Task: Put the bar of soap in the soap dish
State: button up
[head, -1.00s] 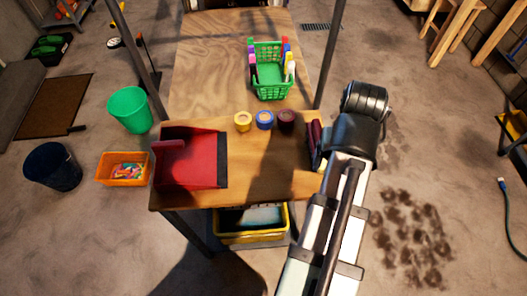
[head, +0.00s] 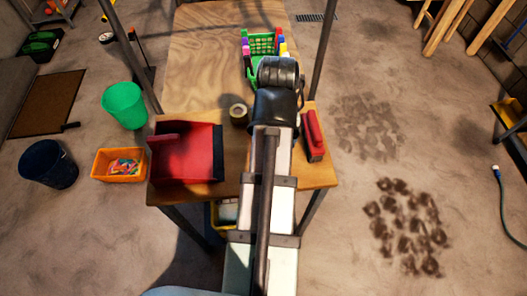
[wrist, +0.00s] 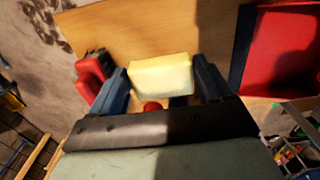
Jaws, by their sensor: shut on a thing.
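The bar of soap (wrist: 161,76) is a pale yellow block with rounded edges. In the wrist view my gripper (wrist: 162,82) is shut on it, with one dark finger at each end. In the head view my arm's end is over the table, below the green basket; it hides the fingers and the soap. I cannot make out a soap dish in either view.
The wooden table (head: 205,65) carries a red dustpan (head: 187,165) at left, a red brush (head: 314,136) at right, a tape roll (head: 239,115) and a green basket (head: 262,42) with bottles. An orange bin (head: 119,165) stands on the floor.

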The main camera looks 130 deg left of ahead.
jog(key=shift+f, duration=4.2)
jog(key=shift+f, duration=0.15)
jog(key=o, duration=1.1)
notch_tip(320, 180, up, 12)
jog(key=shift+r, duration=0.15)
